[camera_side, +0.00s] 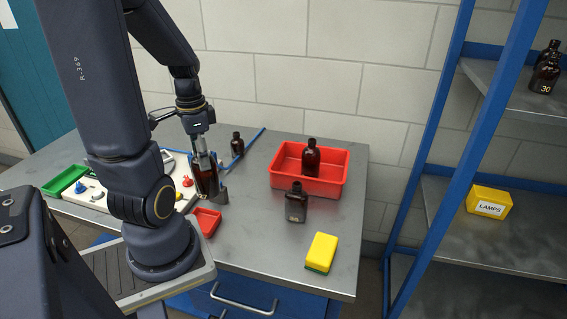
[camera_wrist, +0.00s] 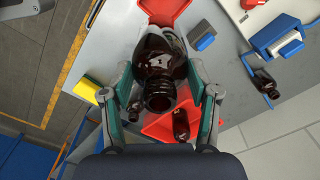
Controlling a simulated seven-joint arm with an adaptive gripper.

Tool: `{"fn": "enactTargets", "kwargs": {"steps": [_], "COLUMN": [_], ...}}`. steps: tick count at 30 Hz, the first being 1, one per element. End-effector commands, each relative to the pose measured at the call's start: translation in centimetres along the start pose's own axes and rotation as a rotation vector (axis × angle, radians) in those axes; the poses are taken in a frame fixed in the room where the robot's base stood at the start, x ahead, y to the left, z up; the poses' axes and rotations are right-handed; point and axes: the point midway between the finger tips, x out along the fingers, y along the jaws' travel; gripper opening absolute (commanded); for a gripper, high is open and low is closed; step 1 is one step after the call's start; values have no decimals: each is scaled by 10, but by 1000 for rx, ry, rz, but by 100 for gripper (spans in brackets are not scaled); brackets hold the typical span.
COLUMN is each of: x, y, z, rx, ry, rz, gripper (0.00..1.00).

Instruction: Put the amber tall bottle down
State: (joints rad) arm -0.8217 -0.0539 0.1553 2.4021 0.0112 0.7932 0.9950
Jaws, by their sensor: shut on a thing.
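My gripper (camera_side: 207,172) is shut on an amber tall bottle (camera_side: 205,184) at the left part of the grey table (camera_side: 255,228). The side view shows the bottle about upright, with the fingers around its upper part. In the wrist view the bottle (camera_wrist: 160,72) points its open neck at the camera, between the two fingers of my gripper (camera_wrist: 163,85). Whether its base touches the table cannot be told, as the gripper and arm partly hide it.
A red bin (camera_side: 338,183) holds an amber bottle (camera_side: 311,158). A dark square bottle (camera_side: 296,204) stands in front of it. A small bottle (camera_side: 237,144), small red tray (camera_side: 207,221) and yellow sponge (camera_side: 321,252) are also on the table. A blue-framed shelf (camera_side: 455,225) stands at right.

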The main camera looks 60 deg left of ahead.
Motion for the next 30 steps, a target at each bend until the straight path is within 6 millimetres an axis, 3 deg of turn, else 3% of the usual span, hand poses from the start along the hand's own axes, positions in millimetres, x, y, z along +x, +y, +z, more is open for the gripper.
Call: {"fn": "enactTargets", "kwargs": {"steps": [3,8,14,21,25,30], "x": [-3,-5,9,42,67,83], "y": [31,50,29,-5,-16,-24], "z": [9,9,-24,-74,-90,-102], "rx": [30,81,93,92,91,91], "ry": [5,0,-5,-5,-4,0], "rz": [-4,-2,2,4,3,-1], "gripper": [0,0,0,0,0,0]}}
